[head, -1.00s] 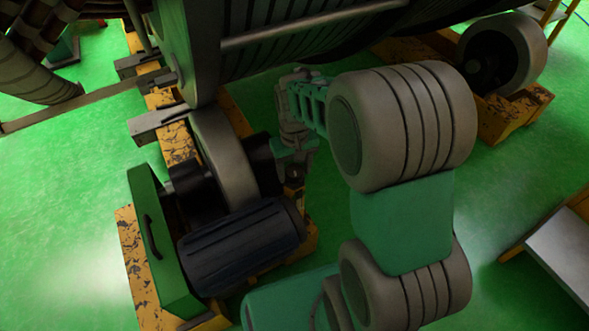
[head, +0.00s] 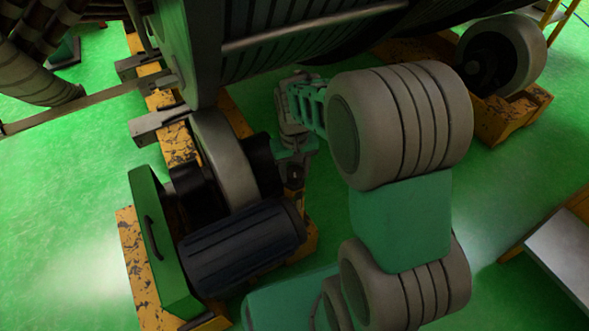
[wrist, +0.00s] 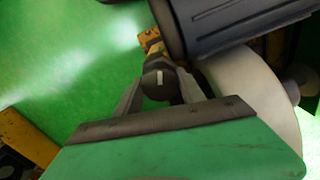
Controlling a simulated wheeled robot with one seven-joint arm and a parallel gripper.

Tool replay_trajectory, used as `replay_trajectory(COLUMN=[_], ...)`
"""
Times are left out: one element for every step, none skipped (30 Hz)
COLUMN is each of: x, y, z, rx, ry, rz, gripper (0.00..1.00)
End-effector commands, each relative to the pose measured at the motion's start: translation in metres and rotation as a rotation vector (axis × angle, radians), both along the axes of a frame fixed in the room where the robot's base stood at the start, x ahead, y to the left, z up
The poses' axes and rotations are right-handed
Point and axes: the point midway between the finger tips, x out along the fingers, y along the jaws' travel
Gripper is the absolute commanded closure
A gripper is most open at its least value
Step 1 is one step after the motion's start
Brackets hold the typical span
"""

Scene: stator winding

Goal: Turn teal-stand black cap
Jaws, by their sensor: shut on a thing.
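The black cap (wrist: 159,81) is a round dark knob with a short pale mark on its face, in the middle of the wrist view. My gripper (wrist: 158,92) has its two grey fingers on either side of the cap and is shut on it. In the head view my gripper (head: 294,172) points down beside the dark motor, and the cap there is too small and covered to make out. I see no clearly teal stand; a yellow, worn part (wrist: 150,40) shows behind the cap.
A dark ribbed motor (head: 245,245) lies close beside my gripper, with a grey roller wheel (head: 224,160) behind it. A large stator drum (head: 290,40) stands above. A grey-topped table (head: 565,255) is at the right. Green floor is open between.

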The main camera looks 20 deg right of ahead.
Motion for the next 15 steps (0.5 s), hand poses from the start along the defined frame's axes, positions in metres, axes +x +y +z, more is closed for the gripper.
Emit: replay_trajectory(x=[-0.0002, -0.0003, -0.0002, -0.0001, 0.0000, 0.0000, -0.0001, -0.0002, 0.0000, 0.0002, 0.0000, -0.0004, -0.0004, -0.0003, -0.0001], y=[-0.0004, -0.0004, -0.0003, -0.0003, -0.0003, -0.0002, -0.0002, -0.0002, -0.0002, -0.0002, -0.0001, -0.0001, -0.0001, -0.0001, -0.0001], z=[0.0025, 0.0028, 0.0033, 0.0036, 0.0039, 0.0042, 0.0044, 0.0046, 0.0049, 0.0050, 0.0049, 0.0047, 0.0046, 0.0046, 0.0047], rx=[0.000, 0.000, 0.000, 0.000, 0.000, 0.000, 0.000, 0.000, 0.000, 0.000, 0.000, 0.000, 0.000, 0.000, 0.000], ry=[0.001, 0.001, 0.001, 0.001, 0.000, 0.000, 0.001, 0.001, 0.000, 0.000, 0.000, 0.002, 0.002, 0.001, 0.000], rz=[-0.023, -0.038, -0.062, -0.082, -0.102, -0.133, -0.157, -0.182, -0.217, -0.244, -0.272, -0.310, -0.338, -0.367, -0.406], gripper=[0.94, 0.94, 0.94, 0.94, 0.94, 0.94, 0.94, 0.94, 0.94, 0.94, 0.94, 0.94, 0.94, 0.94, 0.94])
